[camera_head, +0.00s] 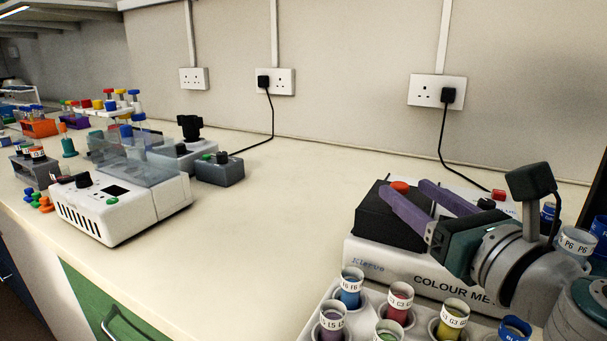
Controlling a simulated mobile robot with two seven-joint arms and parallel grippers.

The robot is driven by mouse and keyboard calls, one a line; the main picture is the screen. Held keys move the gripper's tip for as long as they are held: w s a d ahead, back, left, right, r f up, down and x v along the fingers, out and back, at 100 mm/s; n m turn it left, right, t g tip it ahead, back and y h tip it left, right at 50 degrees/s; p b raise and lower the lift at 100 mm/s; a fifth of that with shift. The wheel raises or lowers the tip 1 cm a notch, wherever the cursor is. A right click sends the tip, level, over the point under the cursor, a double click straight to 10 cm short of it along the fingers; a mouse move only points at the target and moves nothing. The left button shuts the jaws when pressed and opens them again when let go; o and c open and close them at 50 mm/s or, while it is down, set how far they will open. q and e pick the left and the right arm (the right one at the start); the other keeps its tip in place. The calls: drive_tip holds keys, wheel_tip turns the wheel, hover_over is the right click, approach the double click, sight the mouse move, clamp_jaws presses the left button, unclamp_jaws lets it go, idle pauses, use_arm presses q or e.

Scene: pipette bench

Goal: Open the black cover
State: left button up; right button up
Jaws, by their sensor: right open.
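The black cover (376,222) sits shut on top of the left part of a white machine (372,262) marked "COLOUR ME...", the rest of the lettering being hidden by my arm. A round orange-red knob (400,187) shows at the cover's far side. My right gripper (404,188) comes in from the right, its two purple fingers open and apart over the cover, with the knob between their tips in this view. I cannot tell whether the fingers touch the knob or the cover. My left gripper is not in view.
A rack of labelled vials (351,287) stands in front of the machine. A red button (498,195) shows behind my gripper. A white device with a clear lid (120,207) and vial racks stand at the left. The bench middle (270,220) is clear.

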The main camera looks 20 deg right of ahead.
sight(405, 189)
drive_tip(key=shift+w+d, duration=0.15)
drive_tip(key=shift+w, duration=1.65)
clamp_jaws()
